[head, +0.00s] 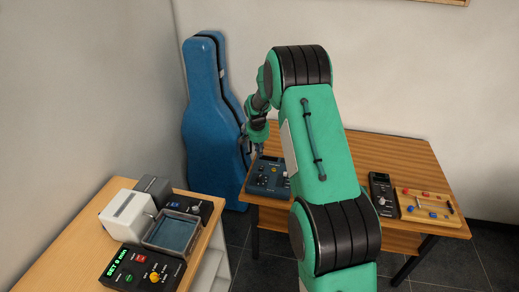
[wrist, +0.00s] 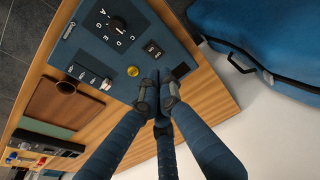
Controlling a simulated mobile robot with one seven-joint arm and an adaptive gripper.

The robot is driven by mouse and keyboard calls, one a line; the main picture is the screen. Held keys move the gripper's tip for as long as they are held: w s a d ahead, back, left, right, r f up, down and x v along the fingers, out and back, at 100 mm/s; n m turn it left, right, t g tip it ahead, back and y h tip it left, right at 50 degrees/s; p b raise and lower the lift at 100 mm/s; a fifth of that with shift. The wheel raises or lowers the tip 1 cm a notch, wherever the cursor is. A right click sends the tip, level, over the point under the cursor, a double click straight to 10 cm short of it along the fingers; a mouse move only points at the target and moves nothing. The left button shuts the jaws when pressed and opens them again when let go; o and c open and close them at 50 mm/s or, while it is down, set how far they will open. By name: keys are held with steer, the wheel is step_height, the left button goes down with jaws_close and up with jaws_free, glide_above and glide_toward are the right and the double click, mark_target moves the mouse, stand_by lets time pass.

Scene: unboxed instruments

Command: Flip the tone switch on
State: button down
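A blue instrument box (head: 268,180) sits on the wooden table's left end. In the wrist view its blue top panel (wrist: 115,55) carries a black dial (wrist: 117,24) ringed with letters, a yellow button (wrist: 133,71), a small black switch (wrist: 153,49) and a black display-like part (wrist: 88,75). The switch labels are too small to read, so I cannot tell for sure which is the tone switch. My gripper (wrist: 160,82) is over the panel's edge, close to the yellow button and small switch. Its fingertips are close together with nothing visible between them. Contact with the panel cannot be told.
A black device (head: 382,195) and a wooden tray of colored pieces (head: 428,205) are at the table's right. A blue instrument case (head: 203,120) stands against the wall behind. The left bench (head: 60,262) holds several devices and a grey open bin (head: 172,232).

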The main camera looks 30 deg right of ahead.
steer(key=b, duration=0.1)
glide_above(261, 168)
steer(key=f, duration=0.6)
steer(key=shift+a+f, duration=0.2)
steer(key=shift+f, duration=0.95)
steer(key=shift+f+b, duration=0.1)
steer(key=shift+b, duration=0.2)
steer(key=b, duration=0.1)
steer(key=f+b, duration=0.1)
steer(key=shift+s+a+t+h+b, duration=0.2)
steer(key=shift+t+h+b, duration=0.1)
steer(key=shift+b, duration=0.05)
steer(key=shift+r+p, duration=0.2)
steer(key=shift+p, duration=0.1)
steer(key=shift+w+d, duration=0.15)
steer(key=shift+w+d+r, duration=0.2)
steer(key=shift+w+d, duration=0.2)
steer(key=shift+d, duration=0.05)
